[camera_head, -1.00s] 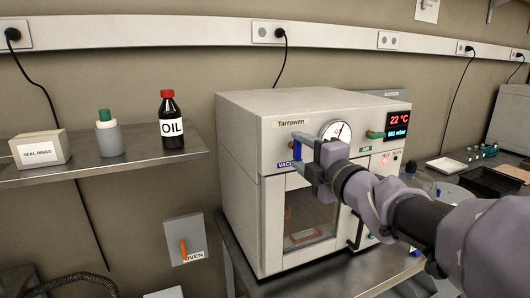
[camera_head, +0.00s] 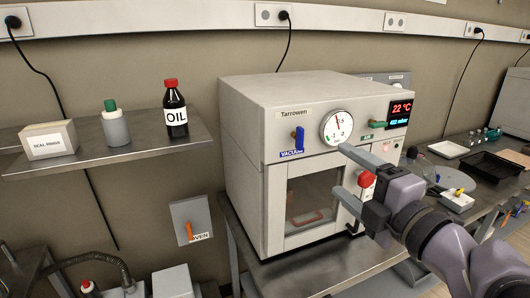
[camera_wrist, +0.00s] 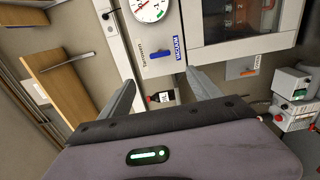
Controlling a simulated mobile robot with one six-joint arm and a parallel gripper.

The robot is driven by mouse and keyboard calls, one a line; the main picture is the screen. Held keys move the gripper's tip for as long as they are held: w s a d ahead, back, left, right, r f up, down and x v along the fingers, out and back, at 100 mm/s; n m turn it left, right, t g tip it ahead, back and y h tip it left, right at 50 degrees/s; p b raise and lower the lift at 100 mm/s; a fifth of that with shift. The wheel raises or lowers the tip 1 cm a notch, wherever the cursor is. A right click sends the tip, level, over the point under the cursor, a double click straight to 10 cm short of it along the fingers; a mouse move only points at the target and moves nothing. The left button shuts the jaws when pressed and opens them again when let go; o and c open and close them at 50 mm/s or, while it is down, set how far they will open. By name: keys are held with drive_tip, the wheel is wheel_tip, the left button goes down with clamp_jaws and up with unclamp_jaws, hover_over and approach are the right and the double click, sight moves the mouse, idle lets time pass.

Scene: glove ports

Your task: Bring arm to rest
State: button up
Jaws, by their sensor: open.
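My gripper (camera_head: 348,174) is open and empty in front of the right side of the Tarrowen vacuum oven (camera_head: 252,92). Its two grey fingers also show in the wrist view (camera_wrist: 158,86), spread apart with nothing between them. My arm reaches in from the lower right. The blue vacuum valve handle (camera_head: 299,139) stands upright left of the round gauge (camera_head: 336,127), clear of the fingers. The red display (camera_head: 400,112) reads 22 °C. The oven door window (camera_head: 312,198) shows a reddish object inside. A red knob (camera_head: 366,179) shows close behind the gripper.
A wall shelf (camera_head: 95,158) at the left holds an OIL bottle (camera_head: 175,110), a green-capped container (camera_head: 114,125) and a seal rings box (camera_head: 48,140). An orange-handled switch box (camera_head: 190,218) is below. Black trays (camera_head: 490,167) lie on the right bench.

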drive_tip(key=shift+v, duration=1.05)
drive_tip(key=w+d+r+m+h, duration=0.1)
drive_tip(key=d+m+h, duration=0.4)
drive_tip(key=m, duration=0.4)
drive_tip(key=s+f+m+g+h, duration=0.45)
drive_tip(key=f+m, duration=0.35)
drive_tip(key=m, duration=0.3)
drive_tip(key=s+a+f+m+g+y, duration=0.6)
drive_tip(key=s+a+f, duration=0.3)
drive_tip(key=a, duration=0.5)
drive_tip(key=s+g, duration=0.1)
drive_tip(key=s, duration=0.1)
drive_tip(key=shift+s+a+f, duration=0.25)
drive_tip(key=shift+s+f, duration=0.15)
